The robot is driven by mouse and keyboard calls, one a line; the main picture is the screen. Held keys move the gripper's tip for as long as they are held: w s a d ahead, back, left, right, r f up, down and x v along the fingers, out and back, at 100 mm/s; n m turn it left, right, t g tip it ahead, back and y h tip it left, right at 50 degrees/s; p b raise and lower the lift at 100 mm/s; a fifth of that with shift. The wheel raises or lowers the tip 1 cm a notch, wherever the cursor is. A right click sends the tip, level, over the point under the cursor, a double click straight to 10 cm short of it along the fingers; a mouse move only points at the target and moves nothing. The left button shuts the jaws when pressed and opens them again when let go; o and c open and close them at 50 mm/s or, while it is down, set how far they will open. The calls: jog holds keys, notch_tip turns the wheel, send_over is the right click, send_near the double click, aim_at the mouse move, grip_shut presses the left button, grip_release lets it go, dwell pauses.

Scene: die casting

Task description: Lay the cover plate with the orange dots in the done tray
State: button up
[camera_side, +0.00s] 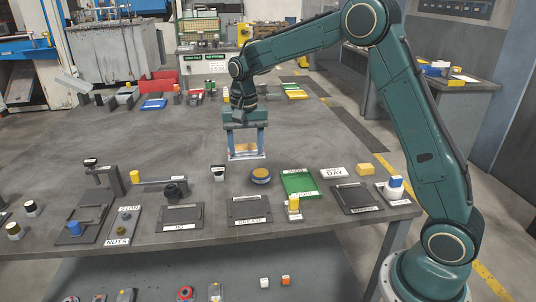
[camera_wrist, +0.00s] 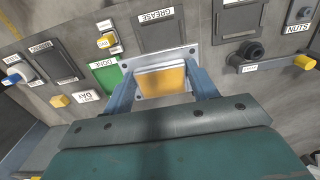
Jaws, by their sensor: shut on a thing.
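My gripper (camera_side: 246,155) is shut on a cover plate (camera_side: 247,149), a light grey plate with a large orange-yellow block at its middle. It is held above the table, left of the green tray. In the wrist view the plate (camera_wrist: 140,92) shows between the two fingers (camera_wrist: 162,90), its block facing the camera; orange dots cannot be made out on it. The done tray (camera_side: 299,182) is flat and green with a white label, and looks empty. It also shows in the wrist view (camera_wrist: 106,76), left of the plate.
A round blue and yellow piece (camera_side: 261,176) stands left of the green tray. A white block (camera_side: 334,173) and a yellow block (camera_side: 365,169) stand to its right. Dark trays, including the grease tray (camera_side: 249,208), line the front edge. The table's middle is clear.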

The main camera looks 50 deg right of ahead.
jog(key=shift+d, duration=0.1)
jog(key=s+d+f, duration=0.3)
jog(key=d+f, duration=0.3)
jog(key=d, duration=0.4)
jog(key=s+d+f, duration=0.3)
jog(key=d+f, duration=0.3)
jog(key=d, duration=0.4)
jog(key=shift+s+d, duration=0.15)
jog(key=shift+d, duration=0.05)
jog(key=shift+f, duration=0.2)
send_over(300, 186)
jog(key=shift+f, duration=3)
jog(key=shift+f, duration=0.8)
jog(key=o, duration=1.4)
jog(key=shift+o, duration=0.9)
jog(key=shift+s+f, duration=0.1)
